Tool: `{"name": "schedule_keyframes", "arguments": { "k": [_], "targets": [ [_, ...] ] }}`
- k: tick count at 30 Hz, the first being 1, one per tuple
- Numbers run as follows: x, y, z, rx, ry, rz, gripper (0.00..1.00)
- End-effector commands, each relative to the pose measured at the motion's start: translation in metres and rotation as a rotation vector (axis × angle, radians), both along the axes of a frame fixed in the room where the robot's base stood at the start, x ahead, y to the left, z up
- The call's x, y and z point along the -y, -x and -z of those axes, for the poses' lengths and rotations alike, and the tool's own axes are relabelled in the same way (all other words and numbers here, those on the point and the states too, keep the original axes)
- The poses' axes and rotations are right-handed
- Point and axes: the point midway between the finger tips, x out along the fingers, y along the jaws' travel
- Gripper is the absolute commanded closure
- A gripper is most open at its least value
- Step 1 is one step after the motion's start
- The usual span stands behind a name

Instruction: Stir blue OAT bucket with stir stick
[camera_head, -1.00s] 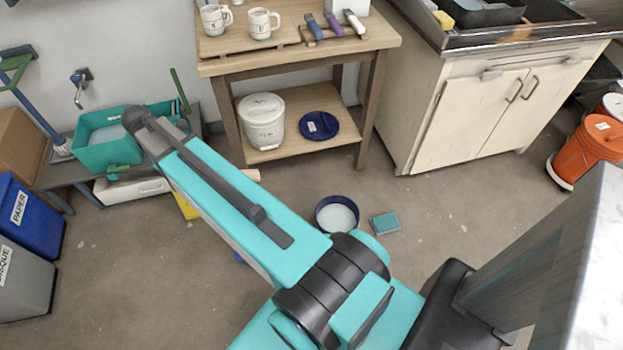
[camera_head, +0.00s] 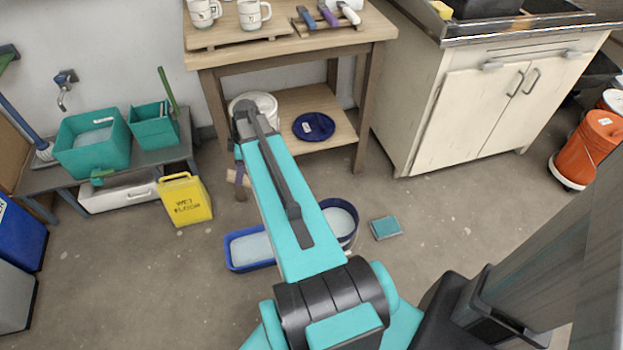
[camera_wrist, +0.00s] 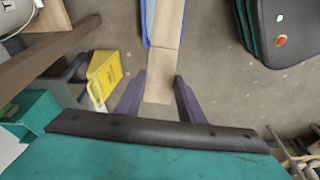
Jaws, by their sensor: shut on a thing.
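A round dark-blue bucket (camera_head: 347,218) with pale liquid stands on the floor in the head view. My arm partly covers its left side, and no label on it is readable. My gripper (camera_wrist: 158,92) is shut on a flat wooden stir stick (camera_wrist: 166,35) in the wrist view. The stick points away from the purple fingers, above the floor. In the head view the gripper is mostly hidden behind my arm, left of and beyond the bucket.
A blue tray (camera_head: 236,262) with pale contents lies left of the bucket, and a teal sponge-like block (camera_head: 385,228) lies right of it. A yellow wet-floor sign (camera_head: 186,202) stands left. A wooden table (camera_head: 290,52) with mugs stands behind. Floor at front left is clear.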

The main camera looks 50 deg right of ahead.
Motion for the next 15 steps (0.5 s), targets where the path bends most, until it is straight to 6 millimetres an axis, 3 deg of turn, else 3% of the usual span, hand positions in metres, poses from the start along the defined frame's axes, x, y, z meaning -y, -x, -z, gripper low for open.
{"name": "schedule_keyframes", "arguments": {
  "k": [1,15],
  "targets": [
    [0.011,0.004,0.012,0.014,-0.019,0.011,0.96],
    [0.096,0.044,0.069,0.159,-0.185,0.087,0.96]
  ]
}}
